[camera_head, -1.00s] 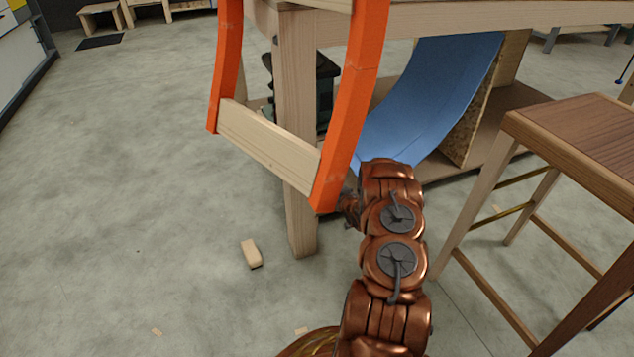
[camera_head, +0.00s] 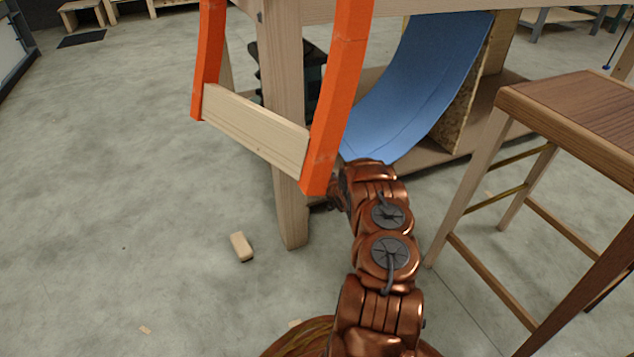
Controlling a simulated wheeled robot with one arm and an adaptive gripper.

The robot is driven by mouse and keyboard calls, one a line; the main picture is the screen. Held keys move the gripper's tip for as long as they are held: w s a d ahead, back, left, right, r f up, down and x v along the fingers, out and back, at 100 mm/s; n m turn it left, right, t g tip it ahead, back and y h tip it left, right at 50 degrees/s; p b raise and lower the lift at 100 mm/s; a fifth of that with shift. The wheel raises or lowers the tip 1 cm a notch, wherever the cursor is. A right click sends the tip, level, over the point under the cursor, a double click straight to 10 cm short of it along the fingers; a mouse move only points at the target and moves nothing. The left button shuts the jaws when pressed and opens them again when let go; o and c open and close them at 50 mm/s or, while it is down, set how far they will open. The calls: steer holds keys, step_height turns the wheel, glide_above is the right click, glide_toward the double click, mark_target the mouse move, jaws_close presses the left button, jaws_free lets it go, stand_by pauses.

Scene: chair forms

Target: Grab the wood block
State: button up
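A small pale wood block (camera_head: 241,246) lies on the concrete floor, left of the foot of a thick wooden table leg. My copper arm reaches up from the bottom of the picture. Its dark end, where my gripper (camera_head: 334,194) is, shows only in part beside the lower end of an orange bar. The gripper is right of the block and apart from it. Its fingers are hidden or too small to make out, so I cannot tell if they are open or shut.
An orange frame with a pale crosspiece (camera_head: 256,131) hangs by the table leg (camera_head: 288,160). A blue curved sheet (camera_head: 420,90) is behind my arm. A wooden stool (camera_head: 570,100) stands at right. The floor (camera_head: 110,180) at left is mostly clear, with small scraps.

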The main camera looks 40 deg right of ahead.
steer(key=shift+w+d, duration=0.1)
steer(key=shift+w, duration=0.2)
steer(key=c, duration=1.3)
